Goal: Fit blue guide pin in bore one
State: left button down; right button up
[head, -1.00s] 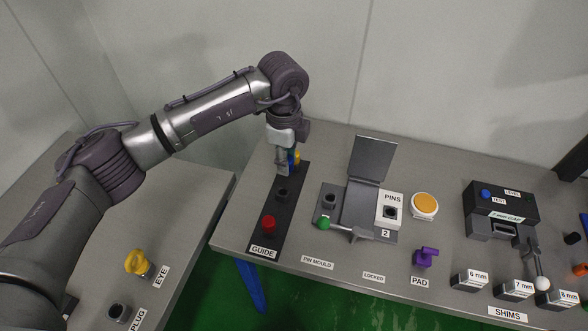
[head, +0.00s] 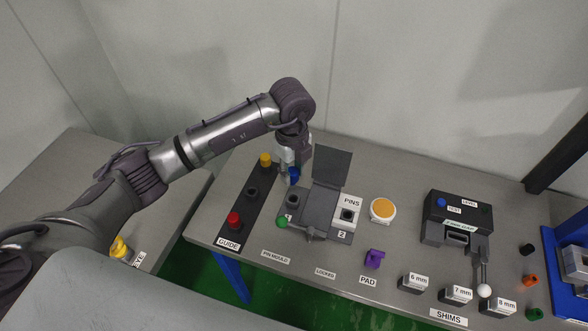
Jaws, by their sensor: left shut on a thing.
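My left gripper (head: 287,176) points down and is shut on the blue guide pin (head: 294,175). The pin is partly hidden by the gripper. They appear just behind the left bore (head: 292,201) of the pin mould, right of the guide rack; the height above the plate is hard to tell. The pin mould (head: 318,208) has a raised grey lid (head: 331,168) and a white block labelled PINS (head: 347,213) with a dark bore, marked 2. The guide rack (head: 262,204) holds a yellow pin at the back and a red pin in front, with a dark socket between. My right gripper is out of view.
A blue-framed fixture (head: 570,260) stands at the far right.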

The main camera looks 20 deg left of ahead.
aim_at(293, 184)
pick_arm(q)
jog(key=shift+d+f+b, duration=0.15)
jog(key=shift+f+b, duration=0.5)
jog(key=shift+f, duration=0.2)
jog(key=shift+f+b, duration=0.3)
jog(key=shift+f, duration=0.1)
notch_tip(293, 184, down, 2)
jog(key=shift+f+b, duration=0.2)
jog(key=shift+b, duration=0.7)
jog(key=shift+f, duration=0.45)
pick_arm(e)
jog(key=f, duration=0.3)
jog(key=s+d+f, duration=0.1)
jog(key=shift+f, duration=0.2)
pick_arm(q)
jog(key=shift+b, duration=0.3)
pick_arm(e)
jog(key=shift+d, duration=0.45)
pick_arm(q)
jog(key=shift+f+b, duration=0.3)
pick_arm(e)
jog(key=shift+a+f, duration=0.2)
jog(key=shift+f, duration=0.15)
pick_arm(q)
jog(key=shift+f+b, duration=1)
jog(key=shift+f, duration=0.35)
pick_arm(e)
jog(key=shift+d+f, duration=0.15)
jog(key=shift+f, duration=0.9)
